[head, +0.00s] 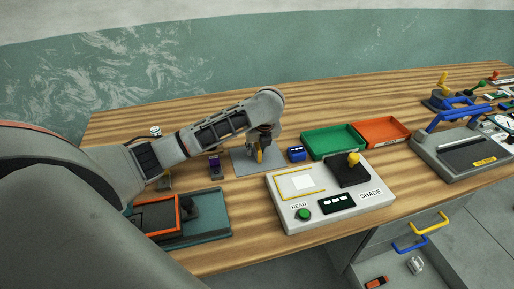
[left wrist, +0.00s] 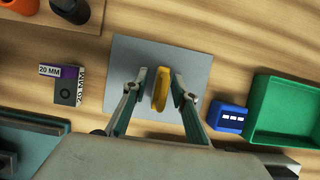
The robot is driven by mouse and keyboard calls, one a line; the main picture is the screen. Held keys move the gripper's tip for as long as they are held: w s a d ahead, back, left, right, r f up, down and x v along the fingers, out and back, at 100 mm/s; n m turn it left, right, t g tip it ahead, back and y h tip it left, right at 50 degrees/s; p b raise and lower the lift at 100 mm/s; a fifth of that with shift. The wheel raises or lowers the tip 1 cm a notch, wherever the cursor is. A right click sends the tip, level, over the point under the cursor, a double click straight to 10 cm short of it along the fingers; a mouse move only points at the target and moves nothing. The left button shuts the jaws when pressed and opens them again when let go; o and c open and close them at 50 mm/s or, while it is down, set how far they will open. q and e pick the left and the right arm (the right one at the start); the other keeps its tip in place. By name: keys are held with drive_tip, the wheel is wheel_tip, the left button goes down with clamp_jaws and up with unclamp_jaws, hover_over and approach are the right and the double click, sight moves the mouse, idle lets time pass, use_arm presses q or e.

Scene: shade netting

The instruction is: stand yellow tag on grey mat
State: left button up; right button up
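The yellow tag (left wrist: 160,92) is seen edge-on from above in the left wrist view, over the grey mat (left wrist: 194,58). It looks upright; whether its lower edge touches the mat is hidden. In the head view the tag (head: 259,156) shows partly behind my fingers, above the mat (head: 240,162). My left gripper (left wrist: 160,76) points down with one finger on each side of the tag. A gap shows between the left finger and the tag, and a thinner one at the right finger. My right gripper is in neither view.
A small blue box (head: 296,154) and a green tray (head: 333,141) stand right of the mat, with an orange tray (head: 380,132) beyond. A purple-and-grey block (head: 215,167) stands left. A white READ/SHADE device (head: 330,190) sits in front.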

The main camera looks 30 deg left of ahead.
use_arm(q)
drive_tip(key=shift+d+r, duration=0.1)
drive_tip(key=shift+r, duration=0.4)
drive_tip(key=v, duration=1.1)
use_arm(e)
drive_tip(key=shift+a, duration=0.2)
use_arm(q)
drive_tip(key=shift+r, duration=0.1)
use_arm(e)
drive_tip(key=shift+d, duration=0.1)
use_arm(q)
drive_tip(key=shift+s, duration=0.1)
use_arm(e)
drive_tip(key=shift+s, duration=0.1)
